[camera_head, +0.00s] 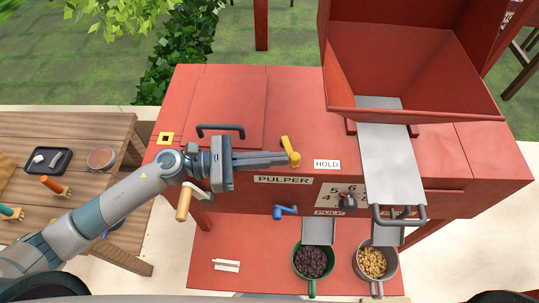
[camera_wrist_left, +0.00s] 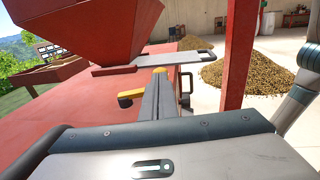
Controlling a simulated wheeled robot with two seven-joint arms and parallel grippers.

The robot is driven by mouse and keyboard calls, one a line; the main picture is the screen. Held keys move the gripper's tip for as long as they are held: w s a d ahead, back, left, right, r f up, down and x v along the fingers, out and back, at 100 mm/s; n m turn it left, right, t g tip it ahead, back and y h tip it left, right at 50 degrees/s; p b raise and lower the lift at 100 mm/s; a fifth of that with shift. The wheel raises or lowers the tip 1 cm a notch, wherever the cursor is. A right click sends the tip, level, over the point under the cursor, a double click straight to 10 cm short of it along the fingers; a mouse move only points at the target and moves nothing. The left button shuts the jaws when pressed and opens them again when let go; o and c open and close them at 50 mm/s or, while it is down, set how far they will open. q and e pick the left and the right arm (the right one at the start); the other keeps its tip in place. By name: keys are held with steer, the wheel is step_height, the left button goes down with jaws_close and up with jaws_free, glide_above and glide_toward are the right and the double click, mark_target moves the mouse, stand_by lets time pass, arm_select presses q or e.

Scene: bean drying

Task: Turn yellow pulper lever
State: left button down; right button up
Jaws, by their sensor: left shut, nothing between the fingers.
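The yellow pulper lever (camera_head: 291,151) stands on top of the red pulper machine (camera_head: 300,85), between the PULPER label and the HOLD label. My left gripper (camera_head: 286,158) comes in from the left, its fingers shut with nothing between them. In the head view the fingertips are at the lever's near side and look to be touching it or very close. In the left wrist view the yellow lever (camera_wrist_left: 128,97) shows just beyond and left of the fingers (camera_wrist_left: 158,85), partly hidden by them. My right gripper is not in view.
A red hopper (camera_head: 410,65) with a grey chute (camera_head: 390,165) stands right of the lever. A dial (camera_head: 347,202) and a blue lever (camera_head: 285,210) are on the front. Below, a green pot (camera_head: 311,283) holds dark beans. A wooden table (camera_head: 90,130) stands left.

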arm_select(q)
steer(key=shift+s+d+f+b, duration=0.1)
steer(key=shift+s+d+b, duration=0.05)
steer(key=shift+d+b, duration=0.35)
steer(key=shift+d, duration=0.5)
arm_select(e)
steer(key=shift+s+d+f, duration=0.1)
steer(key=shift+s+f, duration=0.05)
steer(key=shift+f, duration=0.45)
